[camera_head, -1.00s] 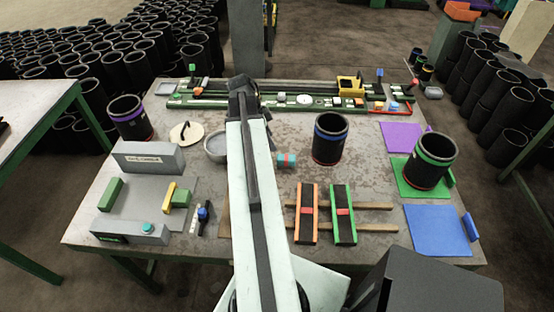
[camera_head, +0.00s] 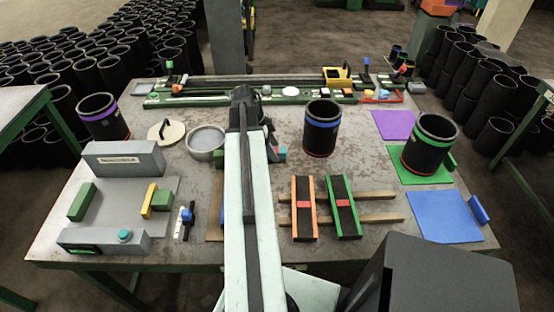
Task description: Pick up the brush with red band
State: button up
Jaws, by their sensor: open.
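I cannot clearly make out a brush with a red band. Two long black pieces lie side by side at the table's front middle, one orange-edged (camera_head: 304,222) and one green-edged (camera_head: 345,222), each with a red patch at mid-length. A small teal piece with a reddish part (camera_head: 280,153) lies just right of my arm, partly hidden by it. My gripper (camera_head: 245,97) is dark, at the far end of my white arm, over the table's middle. It is open; its fingers are small and hard to make out, and I see nothing held.
Black sleeves with purple (camera_head: 104,118), blue (camera_head: 322,130) and green (camera_head: 430,145) bands stand on the table. A round grey bowl (camera_head: 206,145) is left of my arm. A green rail fixture (camera_head: 215,100) runs along the back. A blue mat (camera_head: 442,216) lies at front right.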

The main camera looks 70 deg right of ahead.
aim_at(277, 149)
jog(key=b+x, duration=0.2)
jog(key=x, duration=0.2)
jog(key=shift+w, duration=0.15)
jog(key=shift+r, duration=0.2)
grip_shut()
jog(key=shift+r, duration=0.1)
notch_tip(277, 149, up, 10)
jog(key=p, duration=1)
